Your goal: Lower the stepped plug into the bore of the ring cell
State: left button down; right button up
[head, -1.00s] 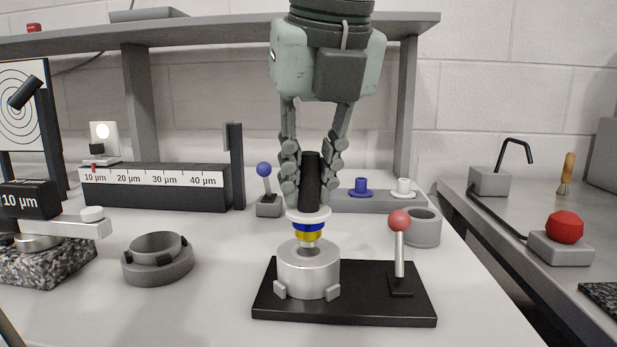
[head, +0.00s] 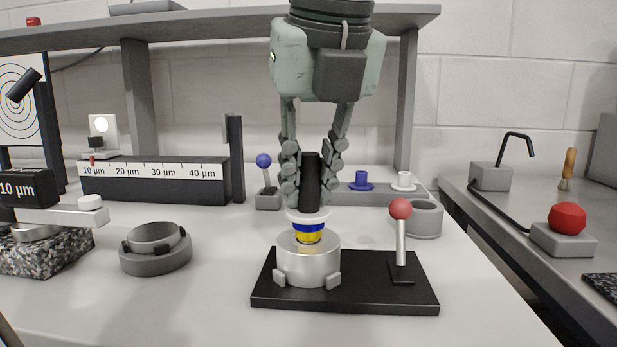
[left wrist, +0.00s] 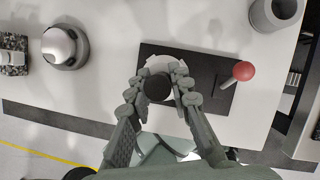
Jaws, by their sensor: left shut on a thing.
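The stepped plug has a black handle (head: 311,180), a white flange and blue and yellow bands (head: 309,230) below it. My left gripper (head: 312,190) is shut on the black handle and holds the plug upright. The silver ring cell (head: 308,265) stands clamped on a black base plate (head: 370,292). The plug's lower end is at the ring cell's top opening; its tip is hidden by the rim. The blue band and some yellow show above the rim. In the left wrist view the fingers (left wrist: 158,86) close round the handle's dark round top (left wrist: 158,88).
A red-knobbed lever (head: 400,212) stands on the plate right of the ring cell. A grey cup (head: 423,220) is behind it. A grey ring holder (head: 156,252) lies to the left, and a scale block (head: 155,183) behind. The table front is clear.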

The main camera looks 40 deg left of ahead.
pick_arm(q)
jog(key=shift+f, duration=0.25)
jog(key=c, duration=1.3)
grip_release()
jog(key=shift+r, duration=0.1)
jog(key=v, duration=1.2)
